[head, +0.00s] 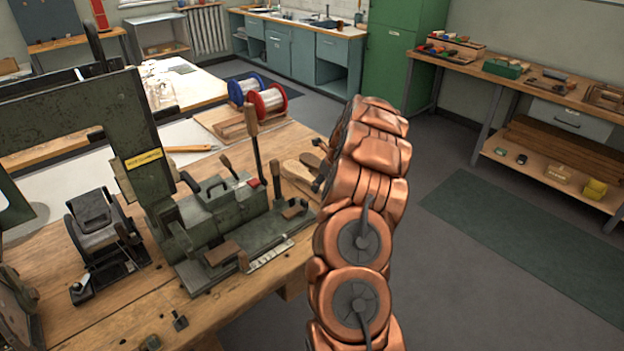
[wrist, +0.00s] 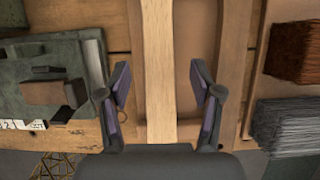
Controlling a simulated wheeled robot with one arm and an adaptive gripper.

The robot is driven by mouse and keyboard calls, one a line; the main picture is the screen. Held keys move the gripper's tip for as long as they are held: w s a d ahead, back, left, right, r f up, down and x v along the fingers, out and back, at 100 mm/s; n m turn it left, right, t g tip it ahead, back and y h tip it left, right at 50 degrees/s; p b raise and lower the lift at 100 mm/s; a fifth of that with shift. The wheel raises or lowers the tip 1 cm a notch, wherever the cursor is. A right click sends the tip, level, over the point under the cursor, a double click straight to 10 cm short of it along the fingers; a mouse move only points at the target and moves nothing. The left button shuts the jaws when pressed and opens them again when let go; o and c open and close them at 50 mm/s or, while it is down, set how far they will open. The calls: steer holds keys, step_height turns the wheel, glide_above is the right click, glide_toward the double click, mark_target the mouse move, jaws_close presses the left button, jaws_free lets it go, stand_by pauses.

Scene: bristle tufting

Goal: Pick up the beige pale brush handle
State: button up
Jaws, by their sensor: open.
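A pale beige wooden handle (wrist: 158,50) runs lengthwise down the middle of the wrist view, between the two fingers of my gripper (wrist: 160,82). The fingers are open, one on each side, with a gap to the wood on both sides. Its lower end is hidden behind my gripper's body. In the head view, pale wooden handles (head: 298,171) lie at the right edge of the workbench, beside my gripper (head: 322,165). My arm partly hides them, and I cannot tell there which one is between the fingers.
A wooden frame (wrist: 232,60) lies around the handle. Brown bristles (wrist: 291,52) and grey bristles (wrist: 287,125) are at the right. A green metal machine (head: 215,215) stands left of my arm on the workbench. Wire spools (head: 268,100) stand behind.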

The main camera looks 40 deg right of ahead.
steer(key=shift+w+f, duration=0.15)
steer(key=shift+f, duration=0.1)
steer(key=shift+c, duration=0.3)
jaws_close()
